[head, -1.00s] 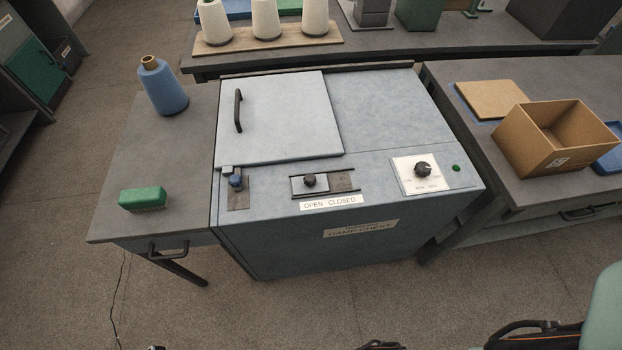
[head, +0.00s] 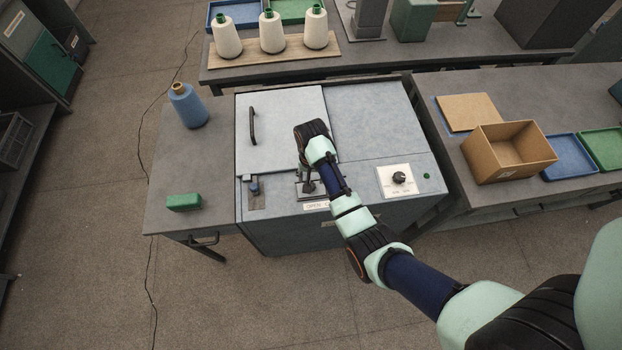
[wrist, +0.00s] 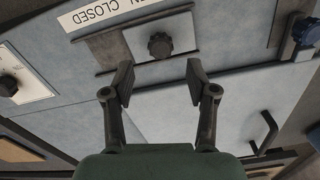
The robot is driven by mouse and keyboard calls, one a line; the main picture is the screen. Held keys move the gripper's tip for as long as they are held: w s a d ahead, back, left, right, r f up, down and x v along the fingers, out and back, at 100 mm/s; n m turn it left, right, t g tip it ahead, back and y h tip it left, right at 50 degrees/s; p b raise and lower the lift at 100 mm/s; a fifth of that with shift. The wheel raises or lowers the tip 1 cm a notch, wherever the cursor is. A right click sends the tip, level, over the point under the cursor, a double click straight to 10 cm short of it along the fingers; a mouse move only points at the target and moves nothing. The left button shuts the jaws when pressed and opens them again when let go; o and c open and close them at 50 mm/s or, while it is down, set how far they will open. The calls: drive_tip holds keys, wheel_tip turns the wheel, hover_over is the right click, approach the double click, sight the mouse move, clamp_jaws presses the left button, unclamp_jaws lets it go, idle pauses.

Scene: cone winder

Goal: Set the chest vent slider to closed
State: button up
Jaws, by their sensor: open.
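The chest vent slider is a pale plate with a dark round knob (wrist: 160,45) in a dark slotted track (wrist: 108,48). In the upside-down wrist view the plate sits at the OPEN side, and bare track shows on the CLOSED side. The label (wrist: 88,14) runs along the track and is partly cut off. My gripper (wrist: 159,80) is open and empty, its two fingers apart on either side of the knob's line and seemingly short of it. In the head view my gripper (head: 306,176) is over the slider area, and my arm hides part of the track and label.
The chest lid (head: 275,125) with a black handle (head: 252,126) lies behind the slider. A blue latch (head: 254,185) is left and a dial (head: 399,178) right of the track. A blue cone (head: 188,106) and green block (head: 184,202) stand on the left table.

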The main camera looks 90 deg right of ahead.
wheel_tip(320, 180, down, 6)
drive_tip(key=shift+r+b, duration=0.25)
drive_tip(key=shift+b, duration=0.3)
clamp_jaws()
